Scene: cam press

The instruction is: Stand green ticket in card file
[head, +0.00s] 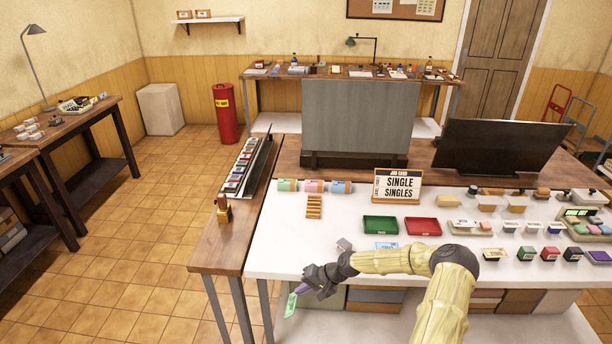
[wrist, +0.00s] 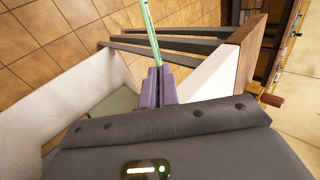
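My gripper (head: 299,289), with purple fingers, is at the front left of the white table, beyond its front edge. It is shut on the green ticket (head: 291,304), which hangs below the fingertips, tilted. In the wrist view the closed fingers (wrist: 158,84) pinch the thin green ticket (wrist: 150,30), seen nearly edge-on. A long dark rack (head: 238,170) with a row of coloured pieces stands on the wooden left part of the bench. I cannot tell whether it is the card file; no other thing is clearly one.
A green tray (head: 380,225) and a red tray (head: 423,226) lie mid-table, behind my arm. The sign (head: 397,186) stands behind them. Several stamps and small boxes crowd the right side. A wooden stamp (head: 223,210) stands at the left edge. White tabletop left of the trays is mostly clear.

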